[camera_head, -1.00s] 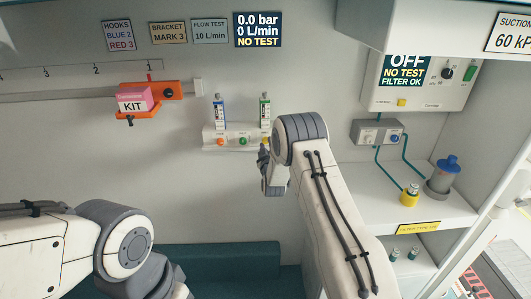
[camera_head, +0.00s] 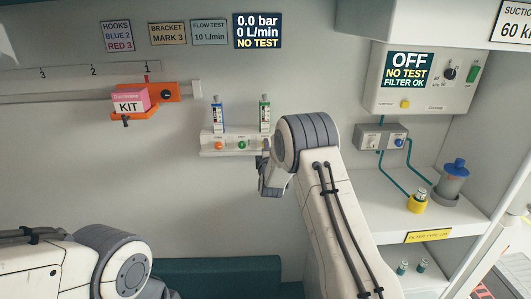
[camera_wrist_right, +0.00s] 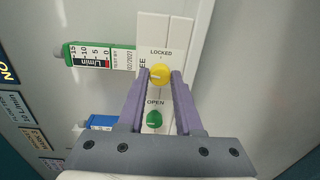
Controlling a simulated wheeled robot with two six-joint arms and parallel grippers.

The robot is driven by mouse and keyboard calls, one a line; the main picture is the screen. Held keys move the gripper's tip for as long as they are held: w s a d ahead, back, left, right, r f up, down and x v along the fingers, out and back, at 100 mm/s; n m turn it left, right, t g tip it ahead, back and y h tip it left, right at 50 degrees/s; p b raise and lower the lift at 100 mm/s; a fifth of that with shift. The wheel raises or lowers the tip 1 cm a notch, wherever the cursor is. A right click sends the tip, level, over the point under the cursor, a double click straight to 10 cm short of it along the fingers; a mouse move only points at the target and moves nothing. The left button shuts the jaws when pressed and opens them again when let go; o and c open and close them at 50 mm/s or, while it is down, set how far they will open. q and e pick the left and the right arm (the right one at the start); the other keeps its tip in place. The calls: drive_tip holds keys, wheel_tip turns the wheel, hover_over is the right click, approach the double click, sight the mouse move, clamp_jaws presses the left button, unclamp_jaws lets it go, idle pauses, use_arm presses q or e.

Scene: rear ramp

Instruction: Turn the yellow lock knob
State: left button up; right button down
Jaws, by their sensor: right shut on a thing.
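The yellow lock knob (camera_wrist_right: 159,75) sits on a white panel (camera_wrist_right: 148,38) in the right wrist view, with a "LOCKED" label beside it and a pale mark on its face. My right gripper (camera_wrist_right: 160,77) has its two purple fingers closed on the knob's two sides. In the head view my right gripper (camera_head: 266,170) is at the right end of the wall panel (camera_head: 220,152), and the knob is hidden there. A green knob (camera_wrist_right: 154,119) with an "OPEN" label lies between the fingers' bases. My left gripper is out of view.
A green-banded flowmeter (camera_head: 264,112) and a blue-banded one (camera_head: 217,113) stand above the panel. An orange knob (camera_head: 218,146) is at its left. An orange bracket with a pink kit box (camera_head: 130,99) hangs farther left. A shelf (camera_head: 385,190) stands right of my right arm.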

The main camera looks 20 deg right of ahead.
drive_tip(key=shift+a+r+n, duration=0.1)
drive_tip(key=shift+a+n, duration=0.05)
drive_tip(key=shift+n, duration=0.65)
drive_tip(key=c, duration=0.6)
unclamp_jaws()
drive_tip(key=shift+w, duration=0.1)
drive_tip(key=shift+b, duration=0.3)
